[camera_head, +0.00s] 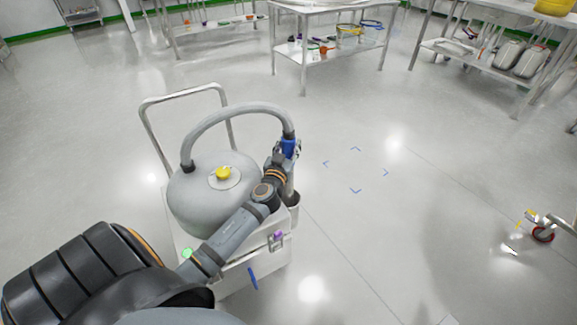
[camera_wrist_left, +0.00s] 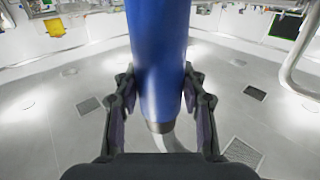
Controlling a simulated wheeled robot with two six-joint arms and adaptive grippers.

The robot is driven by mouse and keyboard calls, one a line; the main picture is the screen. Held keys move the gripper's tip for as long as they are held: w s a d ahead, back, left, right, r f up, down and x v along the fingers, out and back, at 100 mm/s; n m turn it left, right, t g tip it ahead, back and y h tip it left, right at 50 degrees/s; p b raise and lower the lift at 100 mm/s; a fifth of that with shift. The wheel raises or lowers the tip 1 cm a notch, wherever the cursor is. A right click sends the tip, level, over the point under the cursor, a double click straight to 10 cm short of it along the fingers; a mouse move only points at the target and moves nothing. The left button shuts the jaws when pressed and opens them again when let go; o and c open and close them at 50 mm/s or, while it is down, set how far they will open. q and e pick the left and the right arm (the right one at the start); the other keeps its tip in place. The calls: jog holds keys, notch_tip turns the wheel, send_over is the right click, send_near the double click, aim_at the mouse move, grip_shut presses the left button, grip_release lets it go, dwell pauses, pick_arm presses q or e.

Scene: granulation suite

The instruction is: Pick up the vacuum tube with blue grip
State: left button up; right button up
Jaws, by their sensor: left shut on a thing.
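The vacuum tube's blue grip (camera_head: 289,147) is at the end of a grey hose (camera_head: 238,109) that arches up from a round grey tank. My left gripper (camera_head: 284,153) is at the blue grip, at the right side of the tank. In the left wrist view the blue grip (camera_wrist_left: 160,65) stands upright between the two fingers of my left gripper (camera_wrist_left: 160,100), which is shut on it. The grey end of the tube (camera_wrist_left: 168,142) shows below the blue part. My right gripper is not in view.
The grey tank (camera_head: 205,203) with a yellow knob (camera_head: 223,173) sits on a white cart with a metal handle (camera_head: 147,125). A grey holder cup (camera_head: 293,207) is at its right side. Steel tables (camera_head: 330,65) stand at the back. The floor to the right is mostly clear.

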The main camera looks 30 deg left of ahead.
pick_arm(q)
jog(key=shift+r, duration=0.25)
notch_tip(320, 180, up, 9)
jog(key=p, duration=0.4)
jog(key=shift+r, duration=0.2)
notch_tip(320, 180, up, 18)
jog(key=p, duration=0.5)
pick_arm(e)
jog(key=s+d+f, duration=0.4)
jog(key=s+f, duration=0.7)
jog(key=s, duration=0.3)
pick_arm(q)
jog(key=b, duration=0.5)
send_over(288, 130)
notch_tip(288, 130, down, 6)
notch_tip(288, 130, down, 3)
jog(key=shift+w+r+b, duration=0.1)
jog(key=shift+b, duration=0.8)
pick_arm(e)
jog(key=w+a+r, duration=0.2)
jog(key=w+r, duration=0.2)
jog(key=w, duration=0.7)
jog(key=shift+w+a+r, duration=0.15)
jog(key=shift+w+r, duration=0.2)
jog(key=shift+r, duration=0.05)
pick_arm(q)
jog(key=shift+r, duration=0.1)
